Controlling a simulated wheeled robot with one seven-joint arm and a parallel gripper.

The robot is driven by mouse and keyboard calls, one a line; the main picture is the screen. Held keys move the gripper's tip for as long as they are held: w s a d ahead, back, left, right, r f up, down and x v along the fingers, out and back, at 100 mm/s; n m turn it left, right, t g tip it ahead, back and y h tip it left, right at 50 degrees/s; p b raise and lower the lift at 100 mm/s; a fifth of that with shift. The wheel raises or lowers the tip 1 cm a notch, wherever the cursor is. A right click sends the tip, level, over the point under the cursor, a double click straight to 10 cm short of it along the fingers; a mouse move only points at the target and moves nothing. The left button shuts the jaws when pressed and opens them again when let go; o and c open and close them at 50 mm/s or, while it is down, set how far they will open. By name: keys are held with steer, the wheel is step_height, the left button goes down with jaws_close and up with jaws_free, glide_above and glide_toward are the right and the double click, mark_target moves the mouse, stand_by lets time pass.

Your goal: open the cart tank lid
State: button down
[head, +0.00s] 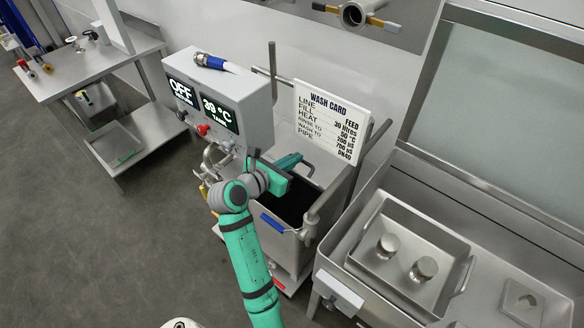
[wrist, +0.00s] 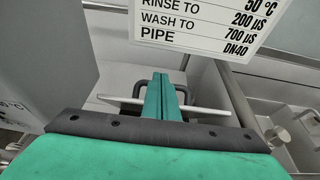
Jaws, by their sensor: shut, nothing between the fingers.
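The cart tank (head: 294,250) is a steel box below the control box, with a blue handle (head: 272,223) on its front. Its dark opening (head: 290,207) shows in the head view, so the tank is at least partly uncovered. A grey panel under the wash card may be the lid, but my arm and the card hide much of it. My gripper (head: 292,161) is over the back part of the tank, shut and empty. In the wrist view its fingers (wrist: 161,92) point at a thin pale bar or edge (wrist: 206,110) with a dark loop (wrist: 130,103) behind them. I cannot tell whether they touch.
The wash card (head: 328,118) hangs close above and right of my gripper. The control box (head: 215,100) stands close on the left. A steel sink with a tray (head: 455,250) is on the right. A steel table (head: 95,68) stands far left; the floor between is clear.

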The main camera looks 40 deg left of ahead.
steer(key=shift+w+r, duration=0.2)
steer(key=shift+w, duration=0.55)
steer(key=shift+r, duration=0.15)
steer(key=s+r, duration=0.6)
steer(key=r, duration=0.1)
steer(key=shift+d+r, duration=0.25)
